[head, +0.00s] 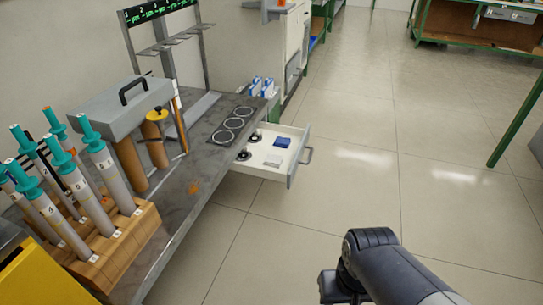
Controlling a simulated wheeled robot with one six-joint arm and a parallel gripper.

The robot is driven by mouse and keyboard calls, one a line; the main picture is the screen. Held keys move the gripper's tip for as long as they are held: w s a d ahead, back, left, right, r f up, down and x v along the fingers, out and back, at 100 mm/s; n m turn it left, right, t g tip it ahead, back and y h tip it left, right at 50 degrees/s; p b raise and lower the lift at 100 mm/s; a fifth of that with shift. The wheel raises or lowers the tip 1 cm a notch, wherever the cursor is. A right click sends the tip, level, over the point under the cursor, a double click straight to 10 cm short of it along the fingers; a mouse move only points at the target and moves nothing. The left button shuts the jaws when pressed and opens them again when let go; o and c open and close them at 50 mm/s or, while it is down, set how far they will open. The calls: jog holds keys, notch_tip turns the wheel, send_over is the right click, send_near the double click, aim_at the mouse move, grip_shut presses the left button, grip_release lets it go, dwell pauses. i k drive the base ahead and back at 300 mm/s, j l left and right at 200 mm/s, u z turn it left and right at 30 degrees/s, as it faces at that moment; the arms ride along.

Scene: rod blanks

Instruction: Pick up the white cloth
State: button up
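A small whitish flat piece (272,161), which looks like the white cloth, lies in the open drawer (262,172) near its front corner; it is too small to make out its folds. A dark blue folded cloth (282,142) lies behind it in the same drawer. My gripper is not in view; only part of my arm shows at the bottom right, apart from the drawer.
The drawer sticks out from the grey workbench (200,160). Dark round items (243,155) lie inside it on the left. The bench carries a wooden rack (120,240) of teal-capped tubes and a grey box (125,97). The floor (350,190) right of the drawer is clear.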

aim_at(274, 161)
jog(key=u, duration=3.75)
jog(key=z, duration=3.55)
jog(key=i+j, duration=0.15)
jog(key=i, duration=0.35)
jog(key=i+j+z, duration=0.15)
jog(key=i, duration=0.35)
